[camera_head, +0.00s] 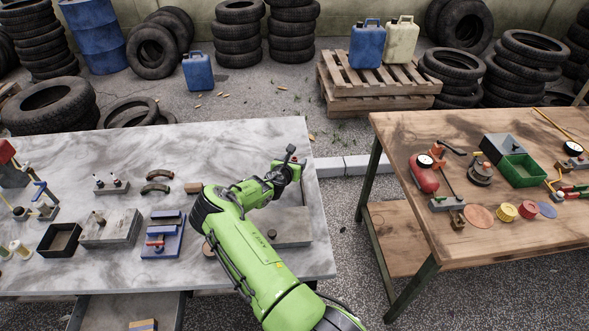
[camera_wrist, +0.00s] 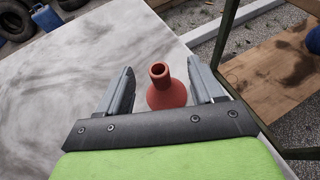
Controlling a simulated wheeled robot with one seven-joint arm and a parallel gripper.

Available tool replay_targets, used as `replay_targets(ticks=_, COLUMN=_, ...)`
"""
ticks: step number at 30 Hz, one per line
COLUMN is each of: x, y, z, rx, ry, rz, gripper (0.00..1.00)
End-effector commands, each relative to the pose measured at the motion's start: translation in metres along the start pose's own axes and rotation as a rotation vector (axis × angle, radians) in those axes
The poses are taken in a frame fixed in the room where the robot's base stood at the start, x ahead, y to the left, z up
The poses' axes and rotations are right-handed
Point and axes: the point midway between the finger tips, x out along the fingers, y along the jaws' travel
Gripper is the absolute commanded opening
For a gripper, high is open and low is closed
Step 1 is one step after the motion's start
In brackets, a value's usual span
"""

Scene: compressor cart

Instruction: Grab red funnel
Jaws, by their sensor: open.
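The red funnel (camera_wrist: 166,92) shows in the wrist view, its narrow spout pointing up toward the camera and its wide end down by the grey marbled table (camera_wrist: 75,70). My gripper (camera_wrist: 160,78) is open, with one finger to the left of the funnel and one to the right. Gaps show between the fingers and the funnel, and nothing is held. The funnel's lower edge is partly hidden by the gripper's dark front plate. In the head view my gripper (camera_head: 288,163) is over the right end of the marbled table (camera_head: 130,140), and the funnel is mostly hidden there.
A grey block (camera_head: 292,228) lies beside my arm. A blue tool holder (camera_head: 163,236), a black open box (camera_head: 59,239) and a grey box (camera_head: 110,230) stand further left. A gap separates the wooden table (camera_head: 480,220) at right. The table's far middle is clear.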

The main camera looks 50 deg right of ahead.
Motion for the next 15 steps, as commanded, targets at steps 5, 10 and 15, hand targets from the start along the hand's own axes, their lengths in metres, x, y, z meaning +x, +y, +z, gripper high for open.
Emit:
replay_targets(ticks=5, x=0.0028, y=0.0004, z=0.0006, rx=0.000, ry=0.000, rz=0.001, gripper=0.66)
replay_targets(ticks=10, x=0.0024, y=0.0003, z=0.0006, rx=0.000, ry=0.000, rz=0.000, gripper=0.49)
replay_targets(ticks=15, x=0.0023, y=0.0003, z=0.0006, rx=0.000, ry=0.000, rz=0.000, gripper=0.23)
